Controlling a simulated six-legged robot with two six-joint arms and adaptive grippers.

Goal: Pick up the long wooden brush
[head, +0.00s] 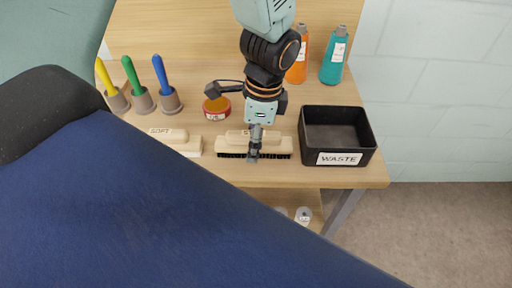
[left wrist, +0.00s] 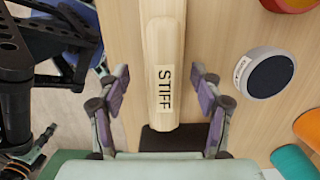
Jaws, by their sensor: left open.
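A long wooden brush (head: 228,147) with dark bristles lies near the front edge of the table, beside the black bin. In the left wrist view the brush (left wrist: 163,45) runs up the middle and has a STIFF label. My left gripper (head: 254,156) is over the middle of the brush and partly hides it. In the left wrist view its two fingers (left wrist: 160,78) are open, one on each side of the brush, with gaps visible. A second brush (head: 175,141), labelled SOFT, lies to the left, partly hidden.
A black WASTE bin (head: 337,134) stands at the right. A red tin (head: 216,108) and blue (head: 167,84), green (head: 137,84) and yellow (head: 106,80) handled tools stand behind. Orange (head: 298,62) and teal (head: 333,62) bottles stand at the back right. A dark blue surface (head: 110,220) covers the lower left.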

